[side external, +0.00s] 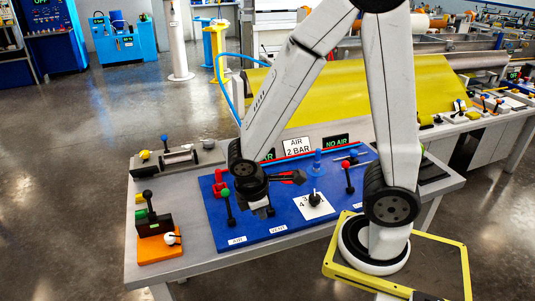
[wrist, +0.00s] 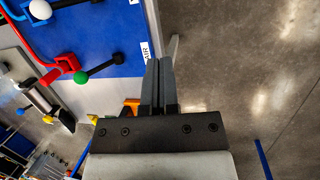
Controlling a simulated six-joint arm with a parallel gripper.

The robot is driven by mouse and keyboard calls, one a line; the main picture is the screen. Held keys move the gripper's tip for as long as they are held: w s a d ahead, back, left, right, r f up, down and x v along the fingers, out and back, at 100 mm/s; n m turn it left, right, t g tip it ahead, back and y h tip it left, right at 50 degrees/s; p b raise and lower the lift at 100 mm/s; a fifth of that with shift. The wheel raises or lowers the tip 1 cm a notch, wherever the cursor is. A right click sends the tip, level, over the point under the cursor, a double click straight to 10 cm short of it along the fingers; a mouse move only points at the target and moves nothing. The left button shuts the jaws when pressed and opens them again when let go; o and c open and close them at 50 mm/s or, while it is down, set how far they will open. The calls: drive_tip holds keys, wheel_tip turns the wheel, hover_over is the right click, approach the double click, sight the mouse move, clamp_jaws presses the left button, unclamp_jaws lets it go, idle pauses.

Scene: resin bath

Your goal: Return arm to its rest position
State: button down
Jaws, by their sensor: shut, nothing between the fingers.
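My arm is bent over the grey bench (side external: 190,270). My gripper (side external: 268,211) hangs above the front left part of the blue panel (side external: 285,235), to the right of the green-knobbed lever (side external: 226,193). In the wrist view my gripper's two dark fingers (wrist: 159,62) lie side by side, shut and empty. The green-knobbed lever (wrist: 82,77) and the edge of the blue panel (wrist: 105,30) show to their left there, apart from the fingers. In the side view the arm partly hides the red pipe at the panel's left.
A black lever (side external: 314,199) on a white card and a red-knobbed lever (side external: 348,165) stand farther right on the panel. Signs (side external: 297,146) stand behind it. An orange block (side external: 157,245) sits at the bench's left. A yellow sheet (side external: 310,100) lies behind. Open floor (side external: 70,200) is left.

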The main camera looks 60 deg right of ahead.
drive_tip(key=shift+w+a+r+m+t+y, duration=0.2)
drive_tip(key=shift+w+r+m+t+y, duration=0.35)
drive_tip(key=shift+m, duration=0.85)
drive_tip(key=shift+w+a+r+m+t+y, duration=0.2)
drive_tip(key=shift+w+r+m+t+y, duration=0.35)
drive_tip(key=shift+m, duration=0.85)
drive_tip(key=shift+w+a+r+m+t+y, duration=0.3)
drive_tip(key=shift+w+m+t+y, duration=0.35)
drive_tip(key=shift+m, duration=0.75)
drive_tip(key=shift+w+d, duration=0.15)
drive_tip(key=shift+w, duration=0.05)
